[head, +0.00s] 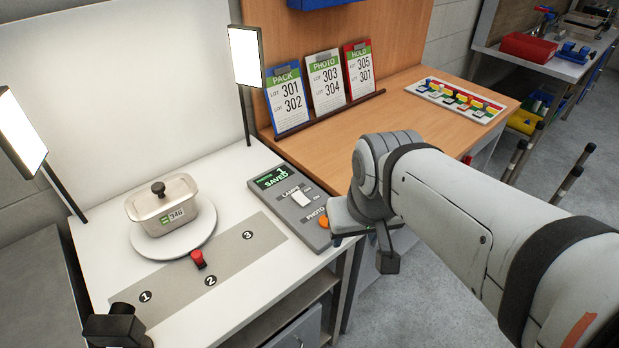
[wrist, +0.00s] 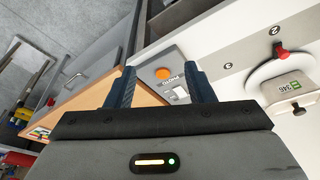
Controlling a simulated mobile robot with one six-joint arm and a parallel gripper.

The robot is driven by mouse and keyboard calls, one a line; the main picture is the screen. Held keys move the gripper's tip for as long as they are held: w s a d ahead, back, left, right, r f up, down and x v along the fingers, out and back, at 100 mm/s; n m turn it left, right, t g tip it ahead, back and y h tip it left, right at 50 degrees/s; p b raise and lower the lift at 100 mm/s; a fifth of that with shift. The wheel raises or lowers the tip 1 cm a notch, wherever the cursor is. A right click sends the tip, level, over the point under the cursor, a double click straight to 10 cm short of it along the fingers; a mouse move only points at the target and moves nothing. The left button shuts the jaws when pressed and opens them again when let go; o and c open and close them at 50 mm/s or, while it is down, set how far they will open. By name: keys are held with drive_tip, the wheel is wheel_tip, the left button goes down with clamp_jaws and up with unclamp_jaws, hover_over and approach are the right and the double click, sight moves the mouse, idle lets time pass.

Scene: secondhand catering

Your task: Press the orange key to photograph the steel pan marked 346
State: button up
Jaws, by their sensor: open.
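The steel pan (head: 148,215), lidded with a black knob and a 346 label, sits on a round white turntable (head: 190,247). It also shows at the right of the wrist view (wrist: 287,90). The orange key (head: 324,222) is at the near end of the grey control box (head: 285,205), beside the word PHOTO. In the wrist view the orange key (wrist: 163,73) appears between the fingertips. My gripper (head: 362,243) is open and empty, just right of the control box, apart from the key as far as I can tell.
The box's screen (head: 276,178) reads SAVED with a 1; a white lamp switch (head: 301,197) is below it. A red peg (head: 198,258) stands by the turntable near a grey strip numbered 1 to 3. Two lamps (head: 246,56) flank the table. Lot cards (head: 325,82) stand behind.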

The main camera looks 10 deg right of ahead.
drive_tip(key=shift+s, duration=0.1)
clamp_jaws()
idle(1.4)
